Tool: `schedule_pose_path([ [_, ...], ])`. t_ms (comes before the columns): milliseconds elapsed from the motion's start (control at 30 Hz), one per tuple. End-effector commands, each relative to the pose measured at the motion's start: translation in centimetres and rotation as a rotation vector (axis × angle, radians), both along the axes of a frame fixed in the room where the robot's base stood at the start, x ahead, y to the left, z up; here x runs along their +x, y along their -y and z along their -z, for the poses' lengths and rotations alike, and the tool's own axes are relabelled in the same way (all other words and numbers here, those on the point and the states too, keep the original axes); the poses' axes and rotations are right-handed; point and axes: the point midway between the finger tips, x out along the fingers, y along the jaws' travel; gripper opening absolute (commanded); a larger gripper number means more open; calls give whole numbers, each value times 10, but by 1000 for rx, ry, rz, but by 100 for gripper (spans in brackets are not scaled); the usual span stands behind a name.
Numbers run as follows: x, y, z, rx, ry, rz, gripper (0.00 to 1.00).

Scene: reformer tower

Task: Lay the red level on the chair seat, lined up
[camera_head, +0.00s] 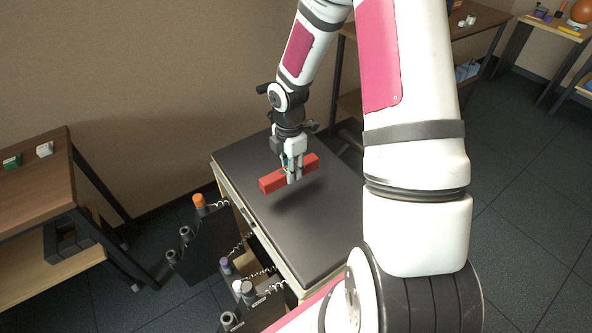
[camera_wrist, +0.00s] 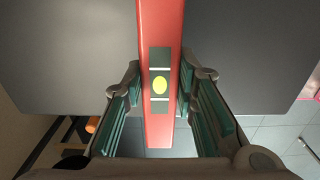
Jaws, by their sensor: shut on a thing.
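The red level (camera_head: 270,184) is a straight red bar in my gripper (camera_head: 294,176), above the black chair seat (camera_head: 315,225). A dark shadow lies on the seat below it, apart from the bar. In the head view the level runs roughly parallel to the seat's far short edge. In the wrist view the level (camera_wrist: 160,25) runs up the picture, with a yellow vial at its middle, between the green-padded fingers of my gripper (camera_wrist: 162,85). The grey seat (camera_wrist: 75,55) spreads out below on both sides. The level's underside is hidden.
Dark spring holders with handles (camera_head: 205,240) stand along the seat's left side. A wooden table (camera_head: 35,190) with small boxes is at the left. Shelves (camera_head: 470,25) stand at the back right. The seat top around the level looks clear.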

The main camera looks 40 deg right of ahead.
Motion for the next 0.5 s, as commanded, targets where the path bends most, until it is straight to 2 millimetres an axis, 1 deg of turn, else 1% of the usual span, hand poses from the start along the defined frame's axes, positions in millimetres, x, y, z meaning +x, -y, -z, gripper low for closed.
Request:
schedule_pose_path([
  [33,4,8,1,0,2,3,0],
  [100,7,14,2,0,1,2,0],
  [267,10,21,2,0,0,1,0],
  [367,14,30,3,0,2,2,0],
  [500,15,29,26,1,-2,-3,0],
])
